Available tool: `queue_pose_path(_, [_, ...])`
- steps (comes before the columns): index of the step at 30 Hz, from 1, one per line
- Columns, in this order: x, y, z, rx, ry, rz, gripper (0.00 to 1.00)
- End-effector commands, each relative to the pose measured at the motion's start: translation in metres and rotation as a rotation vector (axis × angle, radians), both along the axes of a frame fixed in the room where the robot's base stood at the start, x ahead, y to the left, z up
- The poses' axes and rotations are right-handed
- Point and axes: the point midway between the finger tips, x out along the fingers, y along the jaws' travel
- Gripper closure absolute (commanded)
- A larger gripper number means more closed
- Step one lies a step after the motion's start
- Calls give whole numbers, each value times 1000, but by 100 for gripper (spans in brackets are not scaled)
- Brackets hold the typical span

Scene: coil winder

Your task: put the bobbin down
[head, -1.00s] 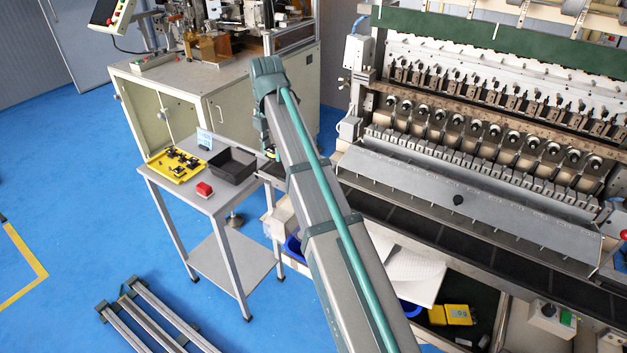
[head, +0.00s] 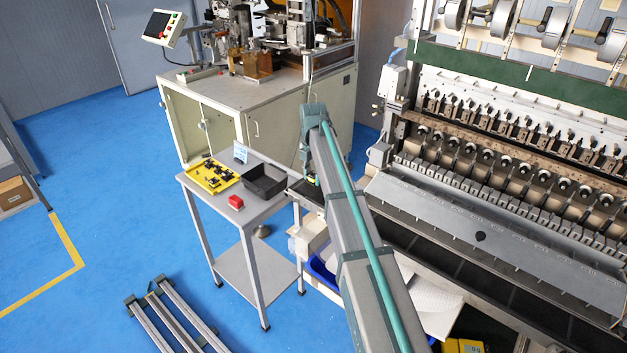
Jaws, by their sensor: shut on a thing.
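My arm reaches from the bottom of the head view toward the back, and its far end bends down beside the small grey cart (head: 232,205). I cannot make out a bobbin in a grip. On the cart are a yellow tray (head: 203,184) with several small black parts and an empty-looking dark bin (head: 286,181). The bin is left of my arm's far end.
A red block (head: 236,202) lies at the cart's front. The coil winding machine (head: 500,215) fills the right side. A cream cabinet (head: 222,115) with a machine on top stands behind the cart.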

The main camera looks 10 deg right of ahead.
Motion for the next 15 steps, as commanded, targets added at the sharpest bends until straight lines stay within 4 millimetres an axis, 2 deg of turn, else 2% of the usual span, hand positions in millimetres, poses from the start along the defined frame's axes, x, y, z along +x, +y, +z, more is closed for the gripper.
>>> queue_pose_path(8, [12, -2, -13, 0, 0, 0, 92])
queue_pose_path(10, [17, -4, -19, -1, 2, -1, 92])
queue_pose_path(15, [14, -3, -42, 0, 3, 0, 92])
